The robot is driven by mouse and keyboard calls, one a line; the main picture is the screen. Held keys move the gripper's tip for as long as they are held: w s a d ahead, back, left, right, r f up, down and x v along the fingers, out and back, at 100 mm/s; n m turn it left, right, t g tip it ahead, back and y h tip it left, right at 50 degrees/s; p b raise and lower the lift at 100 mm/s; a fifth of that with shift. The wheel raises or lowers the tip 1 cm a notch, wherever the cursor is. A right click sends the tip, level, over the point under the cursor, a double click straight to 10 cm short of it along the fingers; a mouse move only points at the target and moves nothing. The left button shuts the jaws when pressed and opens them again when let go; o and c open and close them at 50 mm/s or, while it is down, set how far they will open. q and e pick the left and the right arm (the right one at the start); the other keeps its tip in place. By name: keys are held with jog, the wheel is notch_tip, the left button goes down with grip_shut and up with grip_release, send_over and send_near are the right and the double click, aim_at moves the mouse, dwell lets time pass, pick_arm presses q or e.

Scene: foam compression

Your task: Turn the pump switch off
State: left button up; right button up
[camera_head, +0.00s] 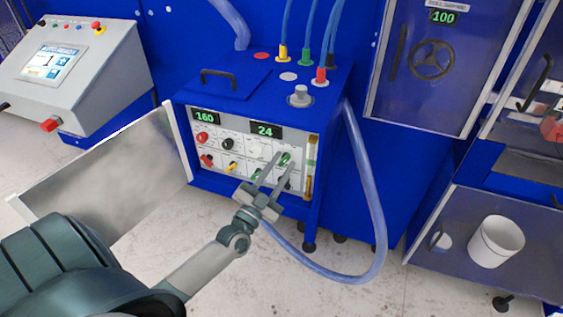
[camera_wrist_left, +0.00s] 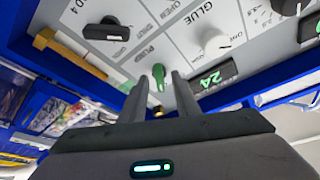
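The control panel (camera_head: 240,150) is a white face with several coloured knobs on a blue machine. Its labels are too small in the head view to tell which is the pump switch. My left gripper (camera_head: 283,162) reaches the right part of the panel with its two fingers apart. A green knob (camera_head: 285,158) shows near the fingertips; in the left wrist view the green knob (camera_wrist_left: 158,76) lies between the fingers. Whether they touch it I cannot tell. A black knob (camera_wrist_left: 107,31) and a white knob (camera_wrist_left: 214,43) are nearby. My right gripper is not in view.
The panel's open door (camera_head: 110,170) stands out to the left. A clear hose (camera_head: 372,200) loops down the machine's right side to the floor. A white bucket (camera_head: 497,241) is at the right. A grey console (camera_head: 75,70) stands at the left.

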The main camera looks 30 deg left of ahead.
pick_arm(q)
jog(key=shift+w+r, duration=0.1)
jog(key=shift+w, duration=0.1)
grip_shut()
